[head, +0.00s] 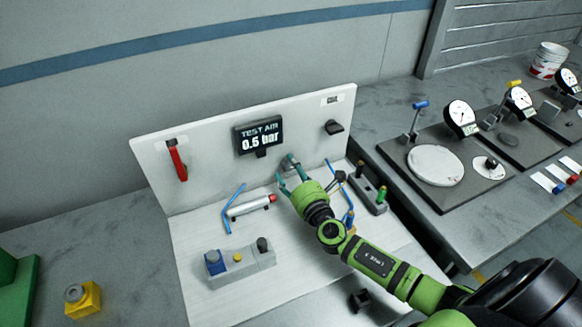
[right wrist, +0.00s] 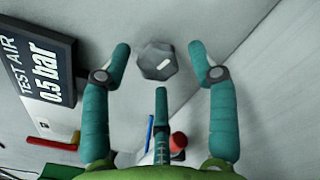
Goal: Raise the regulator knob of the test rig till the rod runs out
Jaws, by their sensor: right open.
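The test rig is a white panel (head: 215,165) with a base. Its dark display (head: 258,138) reads "TEST AIR 0.5 bar"; the display (right wrist: 42,72) also shows in the right wrist view. The grey faceted regulator knob (right wrist: 157,60) sits on the panel below the display. In the head view the knob (head: 289,162) is partly hidden by my fingers. My right gripper (head: 291,178) is open, with teal fingers either side of the knob and apart from it in the right wrist view. A small white cylinder (head: 248,206) with a red end lies on the base. My left gripper is not in view.
A red lever (head: 177,160) and a black knob (head: 333,127) are on the panel. A grey button block (head: 240,262) stands at the base's front; another grey block (head: 367,188) is at the right. Dial gauges (head: 461,117) stand on the bench further right.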

